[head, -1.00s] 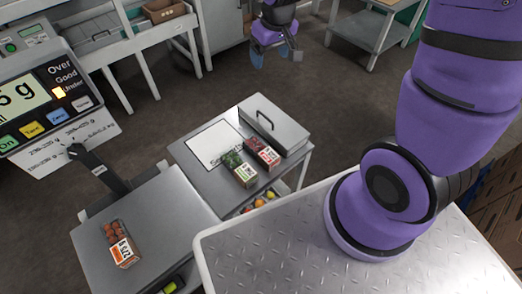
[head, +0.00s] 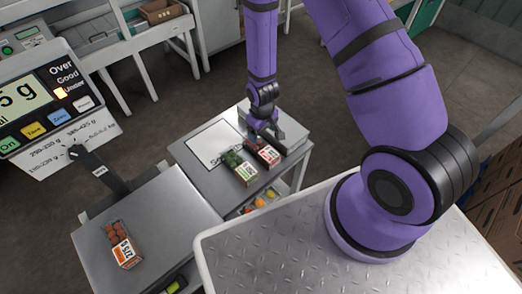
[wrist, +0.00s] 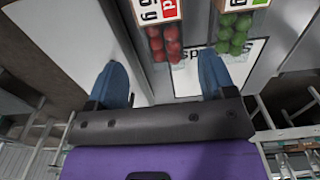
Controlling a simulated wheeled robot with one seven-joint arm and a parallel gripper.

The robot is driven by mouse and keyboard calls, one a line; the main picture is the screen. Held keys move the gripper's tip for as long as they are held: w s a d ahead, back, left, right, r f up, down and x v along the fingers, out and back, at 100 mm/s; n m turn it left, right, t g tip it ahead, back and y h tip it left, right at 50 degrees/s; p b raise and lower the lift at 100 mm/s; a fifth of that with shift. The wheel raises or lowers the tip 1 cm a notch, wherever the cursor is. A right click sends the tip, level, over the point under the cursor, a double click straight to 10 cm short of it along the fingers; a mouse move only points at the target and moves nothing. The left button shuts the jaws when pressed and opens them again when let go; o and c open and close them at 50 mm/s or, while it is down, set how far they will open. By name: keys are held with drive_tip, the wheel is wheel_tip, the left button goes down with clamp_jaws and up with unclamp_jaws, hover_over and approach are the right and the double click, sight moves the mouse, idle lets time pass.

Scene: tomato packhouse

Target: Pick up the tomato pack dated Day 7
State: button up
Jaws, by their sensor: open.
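My gripper (head: 266,132) is open above the far side of the small table, close to a pack of red tomatoes (head: 268,156). In the wrist view the blue fingertips (wrist: 162,78) are spread and empty, with the red pack (wrist: 163,38) ahead between their lines. A pack of green tomatoes (head: 238,168) sits beside it on the left in the head view, and shows at the right in the wrist view (wrist: 235,32). A third pack, with orange-red tomatoes (head: 122,243), lies on the left metal surface. The day numbers on the labels cannot be read.
The small table (head: 205,185) bears a white sign (head: 213,142) and a grey lidded box (head: 290,130) near the packs. A scale display (head: 45,105) stands at the left. My diamond-plate deck is in front. Loose tomatoes lie on a shelf below the table.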

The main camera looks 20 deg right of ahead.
sight(261, 146)
wheel_tip(261, 146, down, 5)
drive_tip(key=shift+r, duration=0.1)
drive_tip(key=shift+w+a+f, duration=0.1)
drive_tip(key=shift+f, duration=1.45)
drive_tip(key=shift+w+a+f, duration=0.1)
drive_tip(key=shift+f, duration=1.4)
drive_tip(key=c, duration=0.8)
